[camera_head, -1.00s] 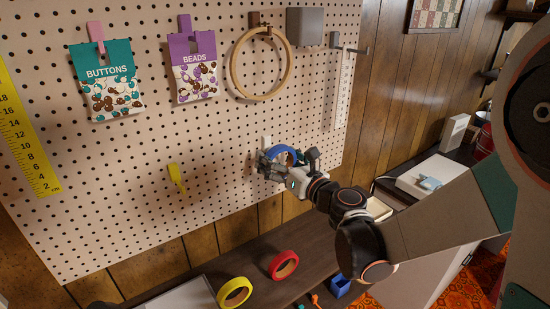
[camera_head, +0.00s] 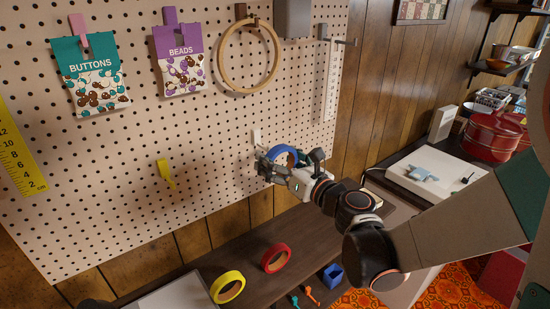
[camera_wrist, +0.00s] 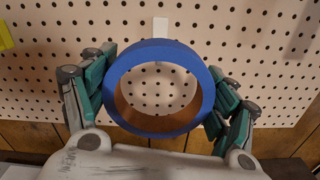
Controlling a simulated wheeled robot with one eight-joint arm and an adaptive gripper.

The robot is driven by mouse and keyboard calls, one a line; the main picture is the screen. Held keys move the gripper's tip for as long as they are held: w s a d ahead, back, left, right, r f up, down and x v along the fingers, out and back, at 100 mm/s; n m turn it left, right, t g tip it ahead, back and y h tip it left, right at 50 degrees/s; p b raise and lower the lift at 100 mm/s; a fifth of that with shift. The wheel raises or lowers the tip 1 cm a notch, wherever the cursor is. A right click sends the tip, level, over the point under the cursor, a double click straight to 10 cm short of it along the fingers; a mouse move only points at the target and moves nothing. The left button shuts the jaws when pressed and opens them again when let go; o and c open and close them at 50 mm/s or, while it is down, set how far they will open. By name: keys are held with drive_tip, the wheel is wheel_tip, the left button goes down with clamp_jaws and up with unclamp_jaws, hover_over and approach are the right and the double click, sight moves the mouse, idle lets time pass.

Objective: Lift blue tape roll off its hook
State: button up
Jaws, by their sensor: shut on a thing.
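The blue tape roll (camera_head: 284,151) is held upright in front of the pegboard; it also shows in the wrist view (camera_wrist: 160,48). My gripper (camera_head: 289,160) is shut on it, with the green-padded fingers on the left and right of its outer rim in the wrist view (camera_wrist: 160,80). The white hook (camera_head: 257,136) is on the board, up and left of the roll in the head view. In the wrist view it shows above the roll's top rim (camera_wrist: 160,25). The roll appears out from the board, though its exact clearance from the hook is unclear.
A yellow hook (camera_head: 165,173) is on the board to the left. The embroidery hoop (camera_head: 222,70), buttons packet (camera_head: 92,85) and beads packet (camera_head: 180,65) hang above. Yellow (camera_head: 228,287) and red (camera_head: 276,258) tape rolls stand on the dark bench (camera_head: 245,250) below.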

drive_tip(key=shift+v, duration=1.1)
